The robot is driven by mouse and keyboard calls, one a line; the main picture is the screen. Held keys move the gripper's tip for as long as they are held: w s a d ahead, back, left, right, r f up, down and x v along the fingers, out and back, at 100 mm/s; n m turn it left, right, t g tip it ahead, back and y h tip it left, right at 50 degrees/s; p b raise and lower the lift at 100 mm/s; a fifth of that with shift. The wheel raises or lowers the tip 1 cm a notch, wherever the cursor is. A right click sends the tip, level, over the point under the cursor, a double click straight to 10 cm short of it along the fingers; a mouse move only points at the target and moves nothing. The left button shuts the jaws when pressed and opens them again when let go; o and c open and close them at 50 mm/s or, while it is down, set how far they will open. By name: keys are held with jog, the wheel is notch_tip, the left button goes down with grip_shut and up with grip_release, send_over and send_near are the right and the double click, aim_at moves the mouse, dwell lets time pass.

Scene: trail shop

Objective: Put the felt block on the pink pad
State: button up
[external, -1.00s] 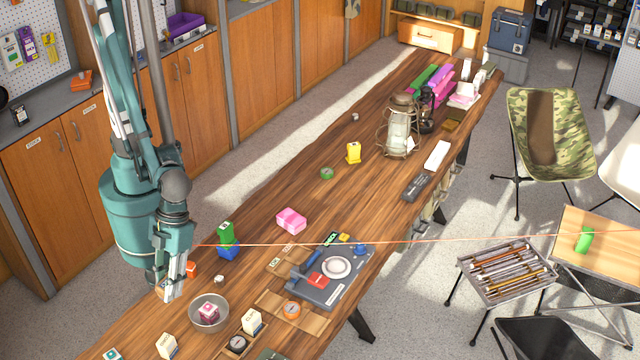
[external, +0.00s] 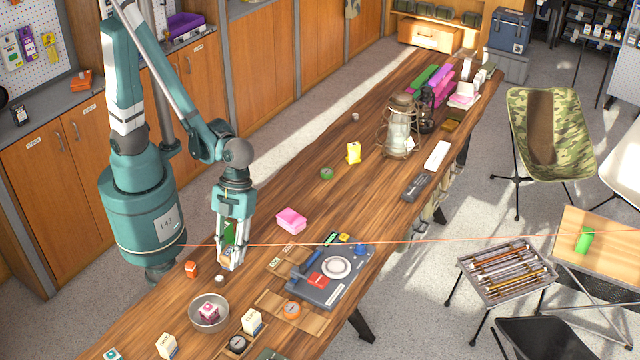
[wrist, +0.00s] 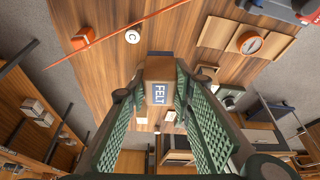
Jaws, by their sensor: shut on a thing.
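The felt block (wrist: 159,72) is tan with a dark label reading FELT, and shows between my fingers in the wrist view. My gripper (wrist: 158,100) is shut on it. In the external view my gripper (external: 230,264) points down over the near-left part of the table, and its fingers mostly hide the block. The pink pad (external: 291,221) lies on the wooden table to the right of my gripper, apart from it, with nothing on top. I cannot tell how high the block is above the table.
A grey board (external: 335,285) with a white ring lies to the right. The table beyond the pink pad is fairly clear.

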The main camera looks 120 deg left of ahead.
jog(key=a+r+n, duration=0.1)
jog(key=a, duration=1.5)
jog(key=s+a+r+n+t+p, duration=0.1)
jog(key=a+n, duration=0.1)
jog(key=a, duration=1.5)
jog(key=shift+s+r+p, duration=0.25)
jog(key=shift+r+p, duration=0.05)
jog(key=shift+f, duration=0.1)
jog(key=b, duration=0.1)
send_over(290, 220)
jog(key=a, duration=0.2)
jog(key=shift+s+d+f, duration=0.1)
jog(key=shift+s+f, duration=0.05)
jog(key=shift+f, duration=1.3)
jog(key=shift+s+d+f, duration=0.1)
jog(key=shift+s+f, duration=0.05)
jog(key=shift+f, duration=1.25)
jog(key=shift+f+b, duration=0.35)
jog(key=shift+f, duration=1.7)
jog(key=shift+f, duration=0.15)
